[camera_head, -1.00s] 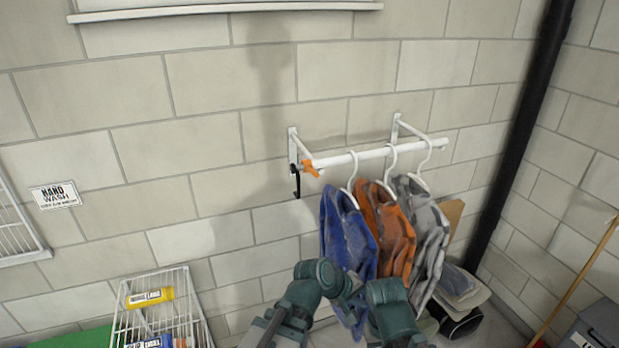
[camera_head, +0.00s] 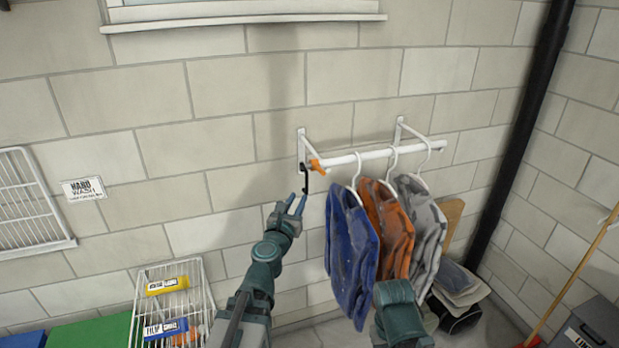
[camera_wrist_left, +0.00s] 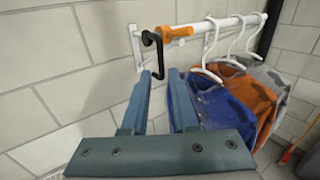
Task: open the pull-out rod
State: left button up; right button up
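The white rod (camera_head: 350,158) runs across two wall brackets and carries clothes on hangers. An orange piece (camera_head: 317,165) sits at its left end, with a black hook (camera_head: 306,178) hanging beside it. My left gripper (camera_head: 296,203) is open and empty, just below the black hook, fingers pointing up. In the left wrist view the rod (camera_wrist_left: 226,24), orange piece (camera_wrist_left: 174,34) and black hook (camera_wrist_left: 153,50) lie beyond the open fingertips (camera_wrist_left: 161,74). The fingers look apart from the hook. My right arm shows at the bottom, but its gripper is out of view.
Blue (camera_head: 351,255), orange (camera_head: 387,215) and grey (camera_head: 422,220) garments hang right of my left gripper. A black pipe (camera_head: 510,130) runs down the corner.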

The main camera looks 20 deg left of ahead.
aim_at(307, 181)
pick_arm(q)
jog(key=w, duration=1.3)
jog(key=shift+w, duration=0.25)
jog(key=shift+c, duration=0.3)
grip_shut()
dwell(0.5)
